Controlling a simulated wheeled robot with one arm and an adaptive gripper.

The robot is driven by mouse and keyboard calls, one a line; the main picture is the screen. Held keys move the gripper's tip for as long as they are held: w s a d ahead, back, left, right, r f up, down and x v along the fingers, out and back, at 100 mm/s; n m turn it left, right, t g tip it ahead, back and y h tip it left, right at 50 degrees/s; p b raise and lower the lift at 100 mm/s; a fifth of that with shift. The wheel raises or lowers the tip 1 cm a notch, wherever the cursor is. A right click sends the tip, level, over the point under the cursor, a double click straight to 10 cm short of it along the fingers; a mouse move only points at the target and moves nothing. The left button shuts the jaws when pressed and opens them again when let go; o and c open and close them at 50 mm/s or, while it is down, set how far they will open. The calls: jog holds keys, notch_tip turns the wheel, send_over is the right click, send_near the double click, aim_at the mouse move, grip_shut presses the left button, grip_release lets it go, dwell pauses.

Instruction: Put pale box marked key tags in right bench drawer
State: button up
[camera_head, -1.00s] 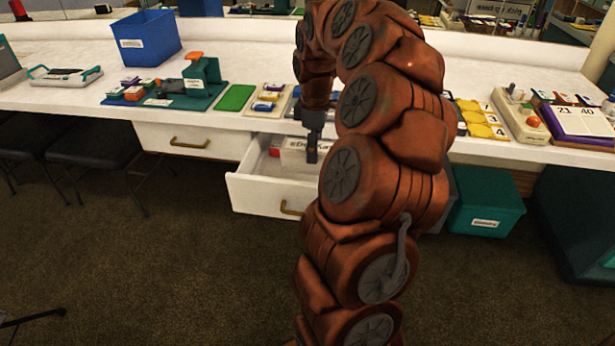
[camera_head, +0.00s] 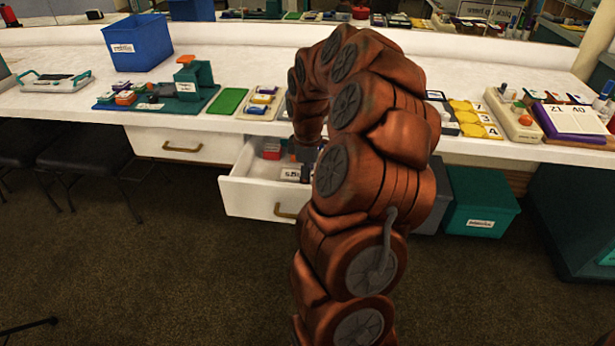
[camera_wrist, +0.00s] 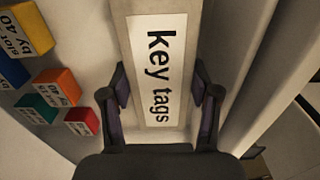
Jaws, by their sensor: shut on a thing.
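The pale box marked key tags (camera_wrist: 147,20) fills the middle of the wrist view, its white label facing the camera. My gripper (camera_wrist: 160,92) has one finger on each side of the box and is shut on it. In the head view the open right bench drawer (camera_head: 252,198) holds the low end of my arm, and a small part of the box (camera_head: 290,174) shows inside it. My arm hides most of the box and the drawer's right side. I cannot tell whether the box touches the drawer floor.
Small coloured blocks (camera_wrist: 56,86) lie left of the box in the wrist view. The drawer's wall (camera_wrist: 247,50) runs close on the right. The left drawer (camera_head: 182,147) is shut. A blue bin (camera_head: 139,42) stands on the bench, and a teal bin (camera_head: 481,204) stands below it.

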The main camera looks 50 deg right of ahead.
jog(key=shift+f, duration=0.15)
jog(key=o, duration=1.4)
